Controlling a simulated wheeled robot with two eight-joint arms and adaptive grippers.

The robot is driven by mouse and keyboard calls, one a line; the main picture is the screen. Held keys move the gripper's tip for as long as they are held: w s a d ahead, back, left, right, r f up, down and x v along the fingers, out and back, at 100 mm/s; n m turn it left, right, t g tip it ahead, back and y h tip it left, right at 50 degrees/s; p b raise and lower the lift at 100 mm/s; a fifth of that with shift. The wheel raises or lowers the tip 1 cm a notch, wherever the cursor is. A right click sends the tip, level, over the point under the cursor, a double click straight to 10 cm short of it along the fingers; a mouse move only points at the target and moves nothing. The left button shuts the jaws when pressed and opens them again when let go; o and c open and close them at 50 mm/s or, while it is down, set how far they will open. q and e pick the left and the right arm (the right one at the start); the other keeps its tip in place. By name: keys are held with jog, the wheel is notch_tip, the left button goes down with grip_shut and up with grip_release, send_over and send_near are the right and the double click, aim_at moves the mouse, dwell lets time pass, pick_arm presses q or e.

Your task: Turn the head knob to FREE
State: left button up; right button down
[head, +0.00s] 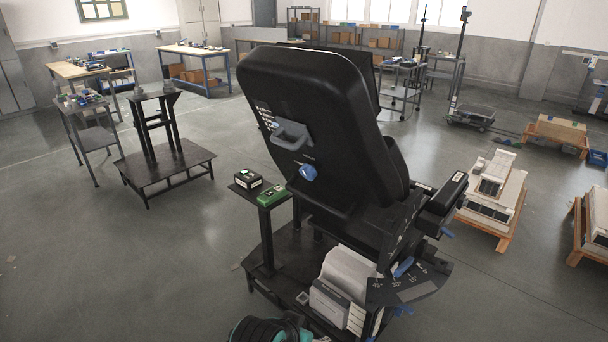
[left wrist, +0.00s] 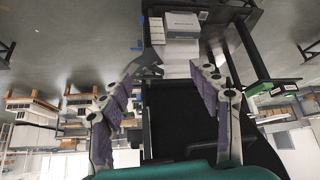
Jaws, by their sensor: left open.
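A large black padded seat back (head: 305,85) stands tilted in the middle of the head view. A blue knob (head: 308,172) is on its rear face, low and right of centre, below a grey-blue handle (head: 290,133). Small white markings are near the knob and handle, too small to read. My left gripper (left wrist: 175,68) shows in the left wrist view with its two purple-padded fingers spread apart and nothing between them. A black surface lies behind the fingers. I cannot make out the knob there. My right gripper is in neither view.
A green box (head: 272,195) and a black box (head: 248,180) sit on a small stand left of the seat. White boxes (head: 345,285) are stacked at its base. A black platform (head: 165,165) stands to the left. Open floor lies between them and the far benches.

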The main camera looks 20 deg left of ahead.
pick_arm(q)
jog(key=w+r+m+t+h+p, duration=0.1)
jog(key=w+r+h+p, duration=0.25)
jog(key=w+r, duration=0.5)
jog(key=m+t+h+p, duration=0.2)
jog(key=t+p, duration=0.6)
jog(key=t, duration=0.1)
send_near(304, 173)
jog(key=w, duration=0.2)
jog(key=shift+y, duration=0.25)
jog(key=x, duration=0.3)
jog(key=d+x, duration=0.1)
jog(key=x, duration=0.3)
jog(key=shift+s+r, duration=0.1)
jog(key=shift+r, duration=0.1)
jog(key=c, duration=1.1)
